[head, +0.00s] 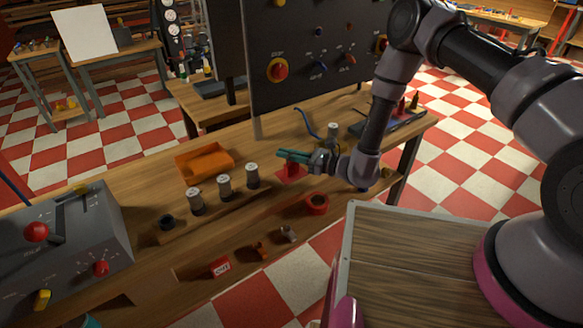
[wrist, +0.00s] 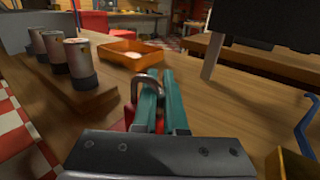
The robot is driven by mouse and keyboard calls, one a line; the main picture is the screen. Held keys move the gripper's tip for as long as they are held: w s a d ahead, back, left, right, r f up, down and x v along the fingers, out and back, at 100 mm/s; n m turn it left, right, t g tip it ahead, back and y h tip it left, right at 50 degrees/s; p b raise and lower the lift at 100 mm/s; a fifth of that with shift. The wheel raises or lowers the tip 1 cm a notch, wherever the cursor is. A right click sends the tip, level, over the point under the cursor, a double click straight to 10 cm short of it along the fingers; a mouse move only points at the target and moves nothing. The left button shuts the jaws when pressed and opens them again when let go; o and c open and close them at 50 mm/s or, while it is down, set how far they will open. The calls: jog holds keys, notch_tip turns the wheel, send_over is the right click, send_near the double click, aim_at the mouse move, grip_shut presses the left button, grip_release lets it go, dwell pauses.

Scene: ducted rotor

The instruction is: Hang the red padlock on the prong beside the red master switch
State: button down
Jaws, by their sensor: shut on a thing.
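My gripper (head: 290,155) has teal fingers and is over the workbench (head: 140,195), pointing left. It is shut on the red padlock (head: 290,173), whose body shows just under the fingers. In the wrist view the padlock's grey shackle (wrist: 148,83) stands up at the left side of the fingers (wrist: 165,100); its red body (wrist: 130,116) is mostly hidden. A round red switch on a yellow ring (head: 278,70) is on the dark upright panel (head: 320,85). A red knob (head: 36,232) tops the grey control box (head: 95,235) at left. I cannot tell which is the master switch, nor make out the prong.
An orange tray (head: 205,163) lies left of my gripper. Several metal-topped cylinders (head: 224,186) stand in a wooden rack in front of it. A red ring-shaped piece (head: 317,203) is near the bench's front edge. A blue hook-shaped piece (head: 308,124) stands behind the gripper.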

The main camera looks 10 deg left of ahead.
dwell(0.8)
notch_tip(320, 180, up, 10)
dwell(0.5)
dwell(0.5)
